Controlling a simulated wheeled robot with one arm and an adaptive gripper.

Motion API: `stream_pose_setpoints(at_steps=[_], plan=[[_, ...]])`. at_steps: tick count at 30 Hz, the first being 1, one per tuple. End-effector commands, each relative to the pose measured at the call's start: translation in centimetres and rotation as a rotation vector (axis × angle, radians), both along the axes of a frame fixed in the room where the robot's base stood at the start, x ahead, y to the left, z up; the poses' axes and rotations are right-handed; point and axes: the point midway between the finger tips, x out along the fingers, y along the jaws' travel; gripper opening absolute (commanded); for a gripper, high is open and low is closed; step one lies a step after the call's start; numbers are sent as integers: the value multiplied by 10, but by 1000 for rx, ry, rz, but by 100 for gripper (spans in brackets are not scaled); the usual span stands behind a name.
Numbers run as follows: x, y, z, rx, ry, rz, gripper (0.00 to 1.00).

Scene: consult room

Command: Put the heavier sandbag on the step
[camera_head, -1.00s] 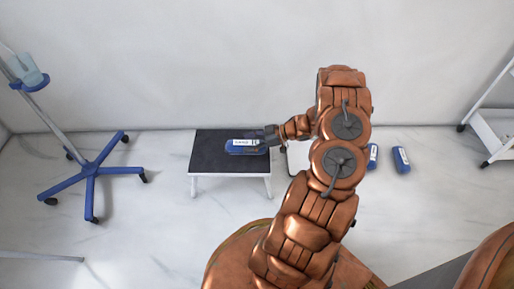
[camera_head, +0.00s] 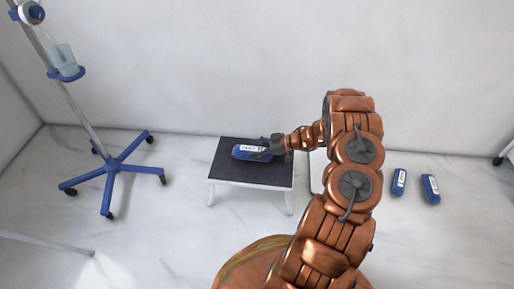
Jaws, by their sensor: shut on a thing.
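My gripper (camera_head: 271,148) is shut on a blue sandbag (camera_head: 241,153) with a white label, gripping its right end. The bag lies level over the back half of the step (camera_head: 252,178), a low stool with a black top and white legs. I cannot tell whether the bag touches the top. Two more blue sandbags with white labels, a left one (camera_head: 399,182) and a right one (camera_head: 431,189), are on the floor to the right of my arm.
An IV stand (camera_head: 112,168) with a blue wheeled base stands left of the step. A white flat object (camera_head: 318,170) is partly hidden behind my arm. A wheeled frame (camera_head: 505,153) shows at the right edge. The wall is close behind the step.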

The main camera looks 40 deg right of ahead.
Motion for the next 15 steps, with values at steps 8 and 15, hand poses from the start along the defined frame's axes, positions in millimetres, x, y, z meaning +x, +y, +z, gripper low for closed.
stream_pose_setpoints(at_steps=[8, 15], plan=[[1, -1, -8, -1, -4, 1, 0], [1, -1, -11, -1, -4, 1, 0]])
